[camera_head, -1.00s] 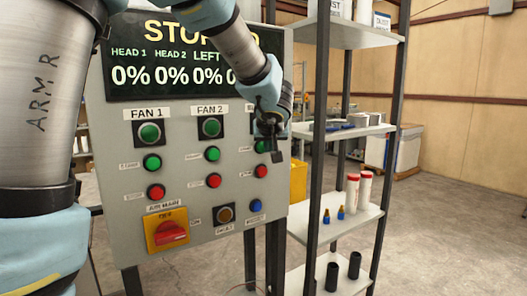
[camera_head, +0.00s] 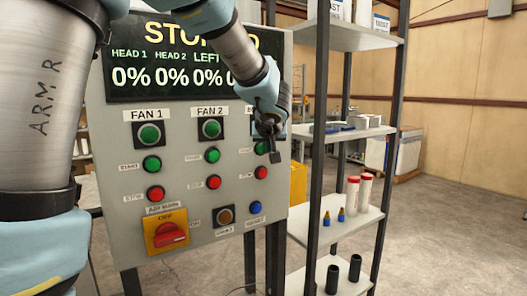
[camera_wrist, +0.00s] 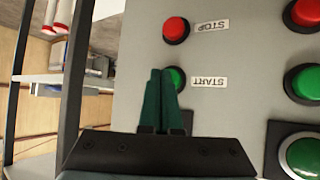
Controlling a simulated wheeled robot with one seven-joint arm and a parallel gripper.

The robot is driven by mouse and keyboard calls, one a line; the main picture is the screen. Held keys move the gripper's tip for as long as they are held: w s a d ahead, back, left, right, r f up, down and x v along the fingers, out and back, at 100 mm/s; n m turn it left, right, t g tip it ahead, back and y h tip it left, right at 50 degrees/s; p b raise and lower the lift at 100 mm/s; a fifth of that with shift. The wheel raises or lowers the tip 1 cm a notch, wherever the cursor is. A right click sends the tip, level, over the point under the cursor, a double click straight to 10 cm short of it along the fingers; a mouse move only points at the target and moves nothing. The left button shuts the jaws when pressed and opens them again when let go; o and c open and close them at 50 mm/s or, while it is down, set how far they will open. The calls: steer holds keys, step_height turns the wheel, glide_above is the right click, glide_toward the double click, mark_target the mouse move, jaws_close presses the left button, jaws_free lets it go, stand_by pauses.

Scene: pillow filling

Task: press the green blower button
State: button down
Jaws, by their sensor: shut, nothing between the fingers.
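The grey control panel (camera_head: 128,222) stands in front of me. In its right column, a green button (camera_head: 261,148) sits above a red button (camera_head: 261,173); the column's top label is mostly hidden by my arm. In the wrist view, the shut fingertips (camera_wrist: 161,72) overlap the left part of the green button (camera_wrist: 179,76), labelled START. The red STOP button (camera_wrist: 176,29) is clear of the fingers. I cannot tell whether the fingertips touch the button or the panel.
The FAN 2 green START button (camera_wrist: 304,82) and large green button (camera_wrist: 302,157) are nearby. A yellow and red rotary switch (camera_head: 168,232) is lower left. A shelf rack (camera_head: 340,215) with tubes and bottles stands just right of the panel.

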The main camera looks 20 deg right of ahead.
steer(key=shift+w, duration=0.2)
stand_by(0.5)
steer(key=shift+s+d+b, duration=0.15)
steer(key=shift+s+b, duration=0.55)
steer(key=shift+s, duration=0.25)
steer(key=shift+s, duration=0.1)
steer(key=shift+s+d+b, duration=0.25)
steer(key=shift+s+b, duration=0.5)
steer(key=shift+s, duration=0.45)
steer(key=shift+s+d+b, duration=0.2)
steer(key=shift+s+b, duration=0.55)
steer(key=shift+s, duration=0.4)
